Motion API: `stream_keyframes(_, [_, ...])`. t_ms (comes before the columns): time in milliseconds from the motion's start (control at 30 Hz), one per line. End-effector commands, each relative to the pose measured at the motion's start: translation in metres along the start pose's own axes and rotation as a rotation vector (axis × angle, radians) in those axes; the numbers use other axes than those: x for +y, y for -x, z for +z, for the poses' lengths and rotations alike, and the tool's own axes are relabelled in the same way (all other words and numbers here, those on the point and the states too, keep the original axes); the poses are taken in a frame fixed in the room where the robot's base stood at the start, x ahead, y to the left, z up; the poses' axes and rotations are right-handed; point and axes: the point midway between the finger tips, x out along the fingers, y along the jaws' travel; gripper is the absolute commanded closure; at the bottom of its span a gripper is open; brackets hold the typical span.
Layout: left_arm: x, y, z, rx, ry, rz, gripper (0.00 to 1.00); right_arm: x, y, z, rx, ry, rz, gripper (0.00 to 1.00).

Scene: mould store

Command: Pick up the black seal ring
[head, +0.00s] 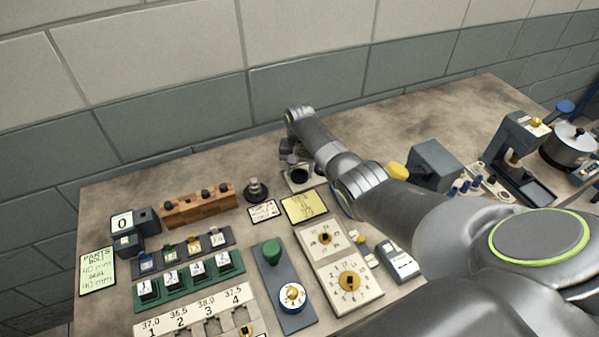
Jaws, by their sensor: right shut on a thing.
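My right arm reaches in from the right edge across the bench. Its gripper (290,157) is low over the back middle of the bench, near the wall. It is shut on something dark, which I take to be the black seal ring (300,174). The ring shows small and dark, at a pale square holder (299,186). The wrist and fingers partly hide the grip, and I cannot tell whether the ring is clear of the holder. My left gripper is not in view.
A round dark piece with a knob (256,188) stands left of the holder. A wooden block with dark knobs (198,205) is further left. A yellow card (304,208) and dial panels (327,237) lie in front. A grey machine (434,164) stands to the right.

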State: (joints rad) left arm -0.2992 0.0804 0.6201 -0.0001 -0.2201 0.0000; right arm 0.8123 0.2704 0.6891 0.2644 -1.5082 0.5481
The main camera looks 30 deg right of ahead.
Motion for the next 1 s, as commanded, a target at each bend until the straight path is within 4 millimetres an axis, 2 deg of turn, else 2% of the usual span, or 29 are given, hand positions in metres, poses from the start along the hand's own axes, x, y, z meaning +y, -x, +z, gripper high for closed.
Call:
stream_keyframes(167, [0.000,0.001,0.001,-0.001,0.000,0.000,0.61,0.000,0.019,-0.001,0.004,0.000,-0.002,0.73])
stream_keyframes(600, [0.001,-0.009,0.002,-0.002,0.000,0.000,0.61,0.000,0.089,-0.001,0.004,-0.001,-0.002,0.73])
stream_keyframes(1000, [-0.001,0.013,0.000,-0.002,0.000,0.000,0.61,0.000,0.114,0.000,0.000,0.000,0.000,0.73])
